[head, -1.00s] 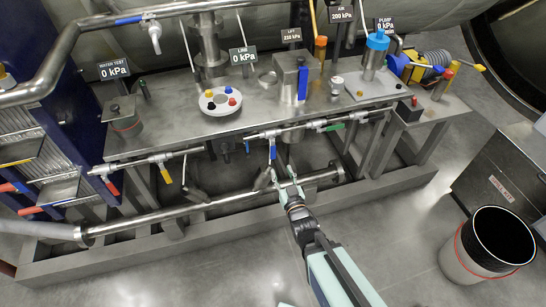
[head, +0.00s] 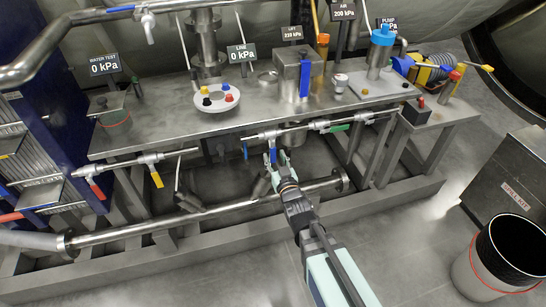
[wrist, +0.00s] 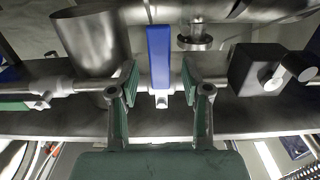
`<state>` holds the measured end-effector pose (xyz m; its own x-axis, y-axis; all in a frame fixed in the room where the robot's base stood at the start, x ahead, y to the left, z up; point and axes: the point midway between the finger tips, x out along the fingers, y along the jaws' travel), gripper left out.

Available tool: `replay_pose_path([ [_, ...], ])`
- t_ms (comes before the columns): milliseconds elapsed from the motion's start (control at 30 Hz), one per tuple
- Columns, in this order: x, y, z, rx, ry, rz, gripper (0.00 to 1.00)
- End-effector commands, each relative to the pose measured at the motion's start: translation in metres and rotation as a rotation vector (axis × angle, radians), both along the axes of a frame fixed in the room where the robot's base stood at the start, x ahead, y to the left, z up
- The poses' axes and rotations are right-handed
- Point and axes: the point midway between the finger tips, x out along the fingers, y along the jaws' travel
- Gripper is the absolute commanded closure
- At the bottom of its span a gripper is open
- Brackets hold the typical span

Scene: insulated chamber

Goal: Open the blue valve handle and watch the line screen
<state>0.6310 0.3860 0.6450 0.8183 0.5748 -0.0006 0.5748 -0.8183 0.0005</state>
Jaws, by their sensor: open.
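The blue valve handle (head: 273,156) hangs down from the thin pipe along the front of the steel bench. In the wrist view the blue handle (wrist: 158,58) stands between the two green-padded fingers of my gripper (wrist: 158,85), with a gap on each side. My gripper (head: 277,174) is open, just below and around the handle's lower end in the head view. Whether any finger touches it cannot be told. The line screen (head: 241,54) stands at the back of the bench and reads 0 kPa.
Other small handles, red (head: 97,189), yellow (head: 157,179) and green (head: 341,128), sit along the front pipes. A thick lower pipe (head: 225,207) runs behind my gripper. A white dish (head: 217,97) with coloured knobs is on the bench. The floor is clear before the bin (head: 470,275).

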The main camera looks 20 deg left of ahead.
Motion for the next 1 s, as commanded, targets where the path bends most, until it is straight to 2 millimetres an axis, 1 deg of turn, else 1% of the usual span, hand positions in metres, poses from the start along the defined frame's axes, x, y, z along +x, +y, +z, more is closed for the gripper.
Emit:
replay_pose_path([
  [33, 0.008, 0.006, -0.001, 0.000, 0.000, 0.000, 0.52],
  [200, 0.018, 0.013, 0.000, 0.000, 0.000, 0.000, 0.52],
  [567, 0.021, 0.015, 0.000, 0.000, 0.000, 0.000, 0.52],
  [600, 0.021, 0.015, 0.000, 0.000, 0.000, 0.000, 0.59],
  [667, 0.021, 0.015, 0.000, 0.000, 0.000, 0.000, 0.80],
  [700, 0.021, 0.015, 0.000, 0.000, 0.000, 0.000, 0.95],
  [733, 0.021, 0.015, 0.000, 0.000, 0.000, 0.000, 1.00],
  [1000, 0.020, 0.016, 0.000, -0.004, -0.004, 0.002, 1.00],
])
